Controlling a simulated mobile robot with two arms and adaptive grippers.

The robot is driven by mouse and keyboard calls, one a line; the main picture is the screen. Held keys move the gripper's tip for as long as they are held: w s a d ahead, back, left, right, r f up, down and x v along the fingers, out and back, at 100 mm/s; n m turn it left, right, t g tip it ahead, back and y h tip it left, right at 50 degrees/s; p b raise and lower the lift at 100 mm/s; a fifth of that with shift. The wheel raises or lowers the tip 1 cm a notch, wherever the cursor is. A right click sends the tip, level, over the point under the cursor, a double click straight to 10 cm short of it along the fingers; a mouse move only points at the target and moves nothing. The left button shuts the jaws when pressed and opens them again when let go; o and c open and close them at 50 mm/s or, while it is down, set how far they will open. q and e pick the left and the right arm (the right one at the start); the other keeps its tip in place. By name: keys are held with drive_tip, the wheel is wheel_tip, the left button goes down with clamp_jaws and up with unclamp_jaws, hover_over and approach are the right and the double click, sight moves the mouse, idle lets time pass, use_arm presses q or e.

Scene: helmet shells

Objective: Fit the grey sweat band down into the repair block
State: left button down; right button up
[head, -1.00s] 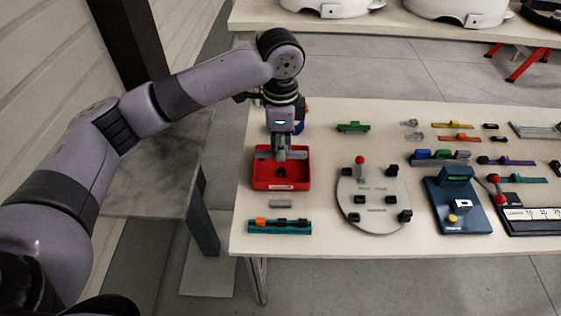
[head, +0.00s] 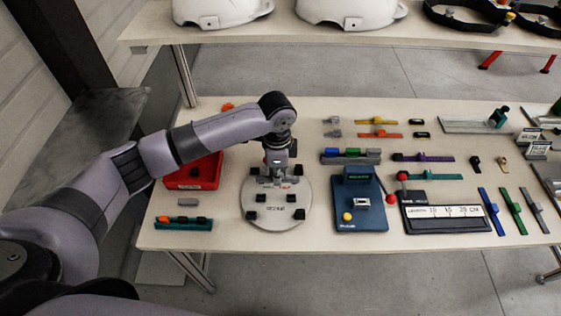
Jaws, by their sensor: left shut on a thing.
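My left gripper (head: 276,181) is low over the back half of the round grey plate (head: 270,218). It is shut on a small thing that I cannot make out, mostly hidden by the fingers. I cannot tell whether that thing touches the plate. I cannot tell for sure which thing is the grey sweat band or which is the repair block. My right gripper is not in view.
Black blocks stand on the round plate. A red tray (head: 196,184) is at left, partly behind my arm. A blue fixture (head: 360,218) stands right of the plate, near a red ball (head: 390,199). Coloured strips lie further right. White helmet shells (head: 352,10) sit on the back table.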

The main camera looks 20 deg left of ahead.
use_arm(q)
drive_tip(key=shift+f, duration=0.1)
drive_tip(key=shift+s+a, duration=0.1)
drive_tip(key=shift+a, duration=0.35)
drive_tip(key=shift+d+p, duration=0.2)
drive_tip(key=shift+p, duration=0.15)
drive_tip(key=shift+f, duration=0.4)
drive_tip(key=shift+f+b, duration=0.95)
drive_tip(key=shift+f, duration=1.35)
drive_tip(key=shift+a+f, duration=0.1)
drive_tip(key=shift+f, duration=0.1)
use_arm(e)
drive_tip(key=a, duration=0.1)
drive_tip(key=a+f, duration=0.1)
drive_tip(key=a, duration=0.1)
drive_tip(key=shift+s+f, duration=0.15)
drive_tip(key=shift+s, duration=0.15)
